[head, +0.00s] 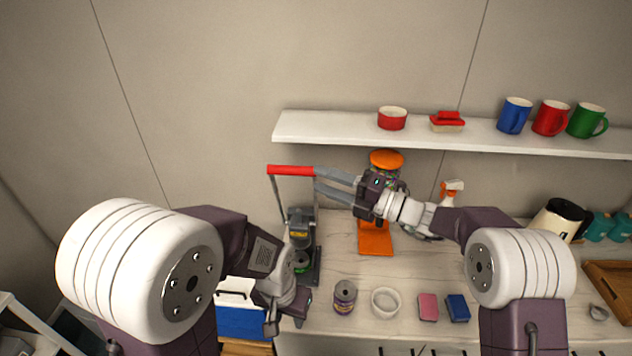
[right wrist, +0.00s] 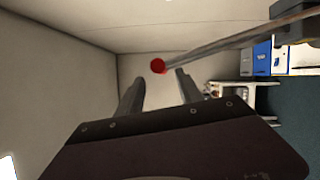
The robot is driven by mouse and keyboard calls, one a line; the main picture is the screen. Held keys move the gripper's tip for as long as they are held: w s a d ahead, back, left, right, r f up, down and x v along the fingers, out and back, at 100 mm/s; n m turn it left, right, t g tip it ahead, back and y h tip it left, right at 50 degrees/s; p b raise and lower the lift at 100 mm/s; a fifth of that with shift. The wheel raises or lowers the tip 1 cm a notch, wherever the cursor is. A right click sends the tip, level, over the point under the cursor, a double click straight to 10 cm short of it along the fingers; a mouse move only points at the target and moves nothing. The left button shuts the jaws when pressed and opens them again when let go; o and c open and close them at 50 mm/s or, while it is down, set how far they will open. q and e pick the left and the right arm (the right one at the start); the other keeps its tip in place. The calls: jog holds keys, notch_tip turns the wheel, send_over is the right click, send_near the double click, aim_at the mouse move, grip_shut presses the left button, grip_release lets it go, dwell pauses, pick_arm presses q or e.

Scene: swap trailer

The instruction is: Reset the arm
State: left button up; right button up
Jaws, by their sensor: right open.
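A machine (head: 300,228) with a dark upright body and a raised grey arm stands at the left end of the counter. A red bar-shaped handle (head: 290,170) tops its arm. My right gripper (head: 317,180) points left, its fingertips close to the right end of the handle. In the right wrist view the fingers (right wrist: 158,78) are spread, and the red handle end (right wrist: 158,66) shows between their tips; I cannot tell whether they touch. My left gripper (head: 286,318) hangs low by the counter's left front edge; its jaw opening is unclear.
An orange appliance (head: 376,240) stands behind my right wrist, with a spray bottle (head: 452,190) beside it. A can (head: 344,296), a white bowl (head: 385,302), a pink sponge (head: 428,307) and a blue sponge (head: 458,308) line the counter front. A shelf (head: 330,127) runs above.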

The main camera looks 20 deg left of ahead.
jog(key=shift+a, duration=0.1)
jog(key=s+d+f+n+g+h+b, duration=0.1)
jog(key=s+d+f+n+h+b, duration=0.3)
jog(key=s+d+f+n+h, duration=0.45)
jog(key=s+d+f+n+g+h+b, duration=0.25)
jog(key=s+d+f+n, duration=0.35)
jog(key=s+d+f, duration=0.6)
jog(key=d+f+n+t+h, duration=0.1)
jog(key=d+f+n+h, duration=0.2)
jog(key=d+n, duration=0.3)
jog(key=s+d+f+n+h, duration=0.1)
jog(key=d+f+n+h, duration=0.3)
jog(key=n, duration=1.1)
jog(key=d+f, duration=0.2)
jog(key=d, duration=0.1)
jog(key=shift+d+t+b, duration=0.2)
jog(key=shift+t+b, duration=0.15)
